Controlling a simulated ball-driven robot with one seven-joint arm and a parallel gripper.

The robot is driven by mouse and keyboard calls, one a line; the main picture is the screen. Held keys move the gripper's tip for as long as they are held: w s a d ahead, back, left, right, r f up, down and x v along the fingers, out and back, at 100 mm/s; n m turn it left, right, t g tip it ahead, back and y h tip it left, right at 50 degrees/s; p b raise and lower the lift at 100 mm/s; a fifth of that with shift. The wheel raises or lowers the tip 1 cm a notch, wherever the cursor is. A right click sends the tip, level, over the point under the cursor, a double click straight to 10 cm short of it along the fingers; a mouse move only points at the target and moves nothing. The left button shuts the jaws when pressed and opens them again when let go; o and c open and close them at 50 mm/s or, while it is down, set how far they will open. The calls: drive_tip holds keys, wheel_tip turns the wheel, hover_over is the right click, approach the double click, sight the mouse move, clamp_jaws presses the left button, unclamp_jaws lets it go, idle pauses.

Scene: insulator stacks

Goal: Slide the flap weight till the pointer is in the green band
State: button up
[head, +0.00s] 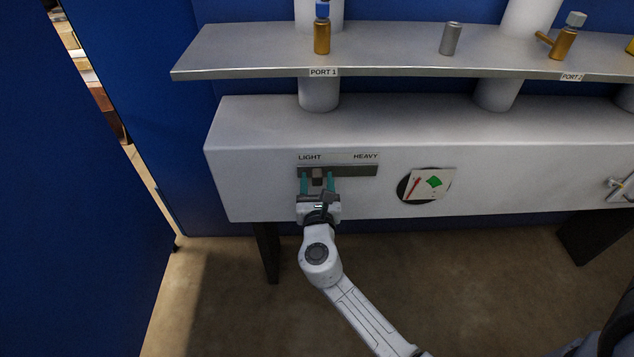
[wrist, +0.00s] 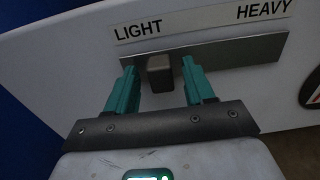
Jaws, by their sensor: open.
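The flap weight (head: 318,177) is a small grey-brown block on a dark rail (head: 357,170) under the LIGHT and HEAVY labels. It sits near the LIGHT end and also shows in the wrist view (wrist: 159,74). My gripper (head: 318,184) is open, with one teal finger on each side of the weight; in the wrist view (wrist: 158,80) gaps show on both sides. The dial (head: 427,186) to the right has a white face, a red pointer (head: 414,187) at left and a green band (head: 434,182) at upper right. The pointer is outside the green band.
A grey shelf (head: 400,68) above the white box (head: 500,140) carries brass fittings (head: 322,38) and a grey cylinder (head: 450,39). A valve handle (head: 617,186) juts out at the right. A blue wall (head: 75,200) stands at left.

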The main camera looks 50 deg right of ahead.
drive_tip(key=v, duration=1.1)
drive_tip(key=shift+p, duration=0.35)
drive_tip(key=shift+d, duration=0.1)
